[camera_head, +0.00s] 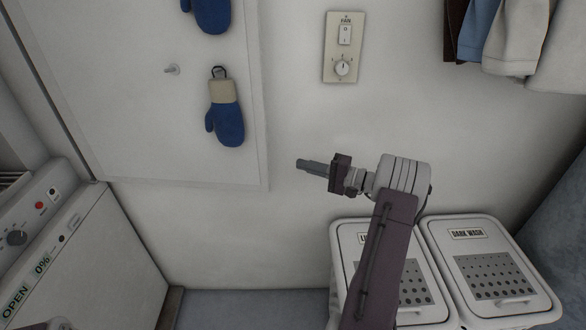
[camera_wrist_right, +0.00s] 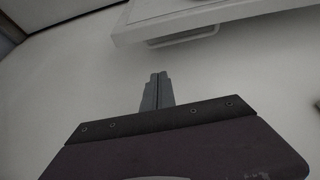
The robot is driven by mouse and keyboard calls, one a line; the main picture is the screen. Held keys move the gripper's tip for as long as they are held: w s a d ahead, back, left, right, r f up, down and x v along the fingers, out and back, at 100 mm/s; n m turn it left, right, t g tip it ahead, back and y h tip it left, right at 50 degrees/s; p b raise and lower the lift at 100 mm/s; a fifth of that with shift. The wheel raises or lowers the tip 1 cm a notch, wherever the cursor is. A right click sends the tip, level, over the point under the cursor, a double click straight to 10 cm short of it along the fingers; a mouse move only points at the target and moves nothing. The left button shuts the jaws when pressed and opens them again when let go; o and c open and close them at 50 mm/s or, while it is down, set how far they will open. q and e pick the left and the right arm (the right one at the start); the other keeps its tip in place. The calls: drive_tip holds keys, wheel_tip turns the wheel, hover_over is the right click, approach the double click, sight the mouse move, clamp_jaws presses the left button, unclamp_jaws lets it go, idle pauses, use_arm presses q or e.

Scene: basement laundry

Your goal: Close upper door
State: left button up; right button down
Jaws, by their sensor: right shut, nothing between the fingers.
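A large white panel (camera_head: 150,120) with a small peg or knob (camera_head: 172,69) fills the upper left of the head view. It looks like the upper door, but I cannot tell how far it stands open. Two blue mitts hang on it, the lower one (camera_head: 225,120) whole in view. My right gripper (camera_head: 304,163) is shut and empty, pointing left, just right of the panel's lower right corner and apart from it in the picture. In the right wrist view its fingers (camera_wrist_right: 157,90) are together before a pale surface. My left gripper is not in view.
A white machine with a control panel (camera_head: 40,212) stands at lower left. Two white laundry bins stand at lower right, the right one (camera_head: 490,265) labelled dark wash. A fan switch plate (camera_head: 343,48) and hanging clothes (camera_head: 515,40) are above. A white edge with a handle (camera_wrist_right: 183,36) shows in the wrist view.

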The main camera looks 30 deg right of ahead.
drive_tip(key=x, duration=0.9)
drive_tip(key=shift+a, duration=0.15)
drive_tip(key=s+a, duration=0.2)
drive_tip(key=s, duration=0.1)
drive_tip(key=shift+a+b, duration=0.1)
drive_tip(key=shift+b, duration=0.3)
drive_tip(key=shift+s, duration=0.1)
